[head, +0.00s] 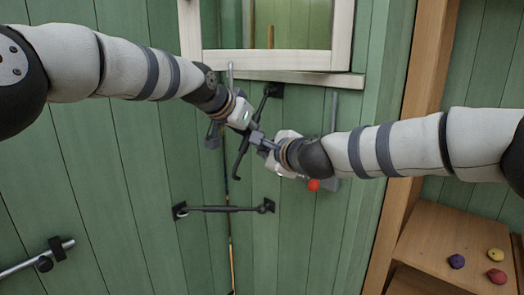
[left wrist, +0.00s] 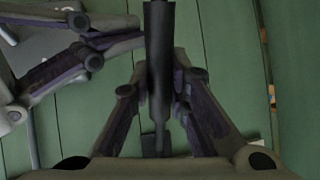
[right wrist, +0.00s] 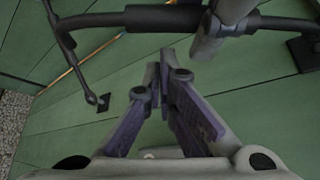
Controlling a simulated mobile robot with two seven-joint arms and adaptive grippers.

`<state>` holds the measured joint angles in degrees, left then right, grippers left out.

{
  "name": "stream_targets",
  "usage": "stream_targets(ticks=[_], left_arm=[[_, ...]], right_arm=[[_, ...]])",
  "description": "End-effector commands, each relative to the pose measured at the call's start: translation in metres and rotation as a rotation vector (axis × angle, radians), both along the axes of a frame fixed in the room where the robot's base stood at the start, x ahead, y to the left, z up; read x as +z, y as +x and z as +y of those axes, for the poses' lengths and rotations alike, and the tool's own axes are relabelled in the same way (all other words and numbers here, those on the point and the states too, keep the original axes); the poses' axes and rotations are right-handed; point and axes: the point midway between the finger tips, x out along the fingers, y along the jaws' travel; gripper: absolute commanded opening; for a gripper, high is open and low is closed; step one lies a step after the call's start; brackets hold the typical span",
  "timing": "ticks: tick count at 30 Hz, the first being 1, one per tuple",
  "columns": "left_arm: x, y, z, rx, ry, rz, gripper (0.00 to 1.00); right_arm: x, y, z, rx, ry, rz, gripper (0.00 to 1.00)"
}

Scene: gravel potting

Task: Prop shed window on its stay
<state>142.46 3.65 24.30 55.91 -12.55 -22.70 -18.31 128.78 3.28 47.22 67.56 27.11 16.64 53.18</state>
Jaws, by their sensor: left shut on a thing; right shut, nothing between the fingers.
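The shed window (head: 268,60) has a pale wooden frame above a pale sill in the head view. Under the sill a black bracket (head: 273,90) carries a dark bar, the stay (head: 241,163), which slants down and left across the green wall. My left gripper (head: 254,127) is shut on the dark bar; its fingers pinch the bar (left wrist: 160,60) in the left wrist view. My right gripper (head: 260,139) is beside it, shut and empty; its closed tips (right wrist: 159,78) show just below the bar (right wrist: 150,18) in the right wrist view. Contact there is unclear.
A black horizontal handle (head: 222,208) is fixed on the green boards below. A metal bolt (head: 38,258) is at lower left. A wooden shelf (head: 430,240) at right bears several coloured lumps. A red ball (head: 313,185) shows beneath my right arm.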

Motion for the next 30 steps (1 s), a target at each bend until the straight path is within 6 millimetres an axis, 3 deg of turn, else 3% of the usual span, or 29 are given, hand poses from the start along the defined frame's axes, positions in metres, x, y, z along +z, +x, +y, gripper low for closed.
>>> stream_targets(ticks=[26, 27, 30], left_arm=[[-0.002, 0.0, -0.001, -0.001, 0.0, 0.002, 0.0], [-0.002, 0.0, -0.001, -0.001, 0.0, 0.002, 0.23], [-0.002, 0.0, -0.001, -0.001, 0.0, 0.002, 0.26]], right_arm=[[0.017, -0.018, 0.02, 0.009, 0.001, -0.001, 0.0], [0.018, -0.019, 0.02, 0.009, 0.002, -0.002, 0.0], [0.017, -0.018, 0.02, 0.008, 0.001, -0.001, 0.0]])
